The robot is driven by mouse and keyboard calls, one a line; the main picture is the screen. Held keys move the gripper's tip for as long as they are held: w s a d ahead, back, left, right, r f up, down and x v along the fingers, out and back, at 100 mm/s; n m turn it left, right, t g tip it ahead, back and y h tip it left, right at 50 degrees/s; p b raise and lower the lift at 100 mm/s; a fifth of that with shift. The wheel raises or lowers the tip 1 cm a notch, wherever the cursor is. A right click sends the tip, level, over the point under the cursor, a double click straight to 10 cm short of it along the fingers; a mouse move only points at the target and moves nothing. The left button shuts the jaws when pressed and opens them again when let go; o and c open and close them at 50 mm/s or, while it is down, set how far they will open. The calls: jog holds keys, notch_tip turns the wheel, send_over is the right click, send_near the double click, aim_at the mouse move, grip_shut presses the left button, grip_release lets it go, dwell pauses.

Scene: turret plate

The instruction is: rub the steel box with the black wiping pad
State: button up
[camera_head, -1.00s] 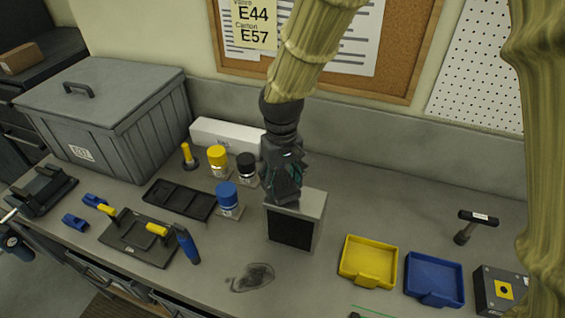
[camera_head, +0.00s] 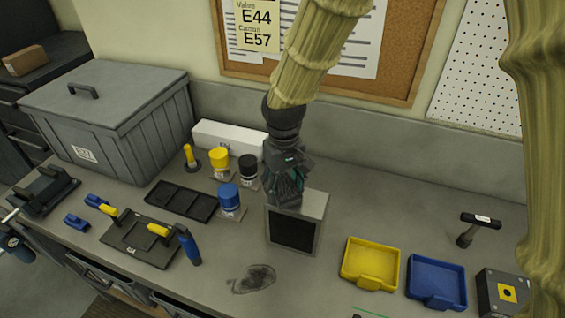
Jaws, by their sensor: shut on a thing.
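The steel box (camera_head: 313,208) stands on the bench in the middle of the view, a light grey block with a dark square front face. My gripper (camera_head: 286,200) points down at the left part of the box's top, at or just above it. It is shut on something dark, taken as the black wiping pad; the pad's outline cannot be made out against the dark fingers. Whether the pad touches the box cannot be told. The gripper hides part of the box's top.
A yellow tray (camera_head: 371,287) and a blue tray (camera_head: 436,301) lie to the right. Blue (camera_head: 229,196), yellow (camera_head: 219,158) and black (camera_head: 247,165) capped jars stand close left. A dark smudge (camera_head: 255,279) marks the bench in front. A hammer-like tool (camera_head: 467,238) stands far right.

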notch_tip(320, 180, up, 4)
jog(key=shift+s+f+p, duration=0.15)
jog(key=shift+f+p, duration=0.05)
jog(key=shift+p, duration=0.9)
notch_tip(320, 180, up, 2)
jog(key=shift+r+p, duration=0.1)
jog(key=shift+p, duration=0.5)
jog(key=shift+r, duration=1.2)
